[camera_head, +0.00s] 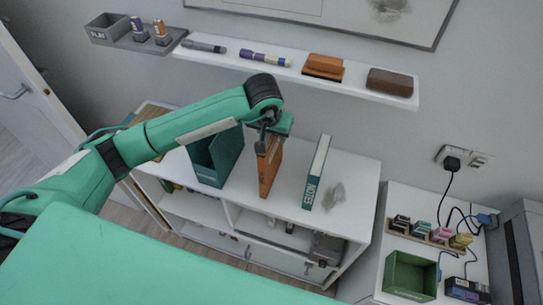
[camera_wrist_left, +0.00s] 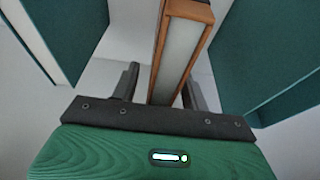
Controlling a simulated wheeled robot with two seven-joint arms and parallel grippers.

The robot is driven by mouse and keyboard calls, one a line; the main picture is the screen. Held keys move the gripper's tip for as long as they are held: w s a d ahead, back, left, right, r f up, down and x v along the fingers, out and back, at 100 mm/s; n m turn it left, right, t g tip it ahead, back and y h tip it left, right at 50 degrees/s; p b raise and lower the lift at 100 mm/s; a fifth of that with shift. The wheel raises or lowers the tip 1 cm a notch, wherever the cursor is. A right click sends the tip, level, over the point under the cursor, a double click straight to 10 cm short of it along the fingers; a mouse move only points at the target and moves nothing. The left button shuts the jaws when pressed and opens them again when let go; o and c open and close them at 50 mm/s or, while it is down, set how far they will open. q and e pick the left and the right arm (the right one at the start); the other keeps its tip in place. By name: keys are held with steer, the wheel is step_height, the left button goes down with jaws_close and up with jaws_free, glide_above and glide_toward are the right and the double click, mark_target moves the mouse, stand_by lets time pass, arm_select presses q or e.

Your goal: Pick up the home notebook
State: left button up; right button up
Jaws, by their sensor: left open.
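An orange upright notebook (camera_head: 269,172) stands on the white shelf desk, between a teal binder and a book marked NOTES. It looks like the home notebook, but I cannot read its lettering clearly. My left gripper (camera_head: 272,128) is at its upper end. In the left wrist view the notebook (camera_wrist_left: 180,50) shows its pale pages and brown-orange cover edges. It lies between the two dark fingers of my left gripper (camera_wrist_left: 161,84), which are apart, with a gap visible at least on the left side. My right gripper is not in view.
The teal binder (camera_head: 218,157) stands close on the left and the NOTES book (camera_head: 317,172) on the right. A wall shelf (camera_head: 350,84) with markers and erasers hangs behind. A green bin (camera_head: 409,276) sits lower right.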

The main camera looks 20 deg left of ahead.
arm_select(q)
steer(key=shift+f, duration=0.15)
steer(key=shift+c, duration=0.3)
jaws_close()
stand_by(1.4)
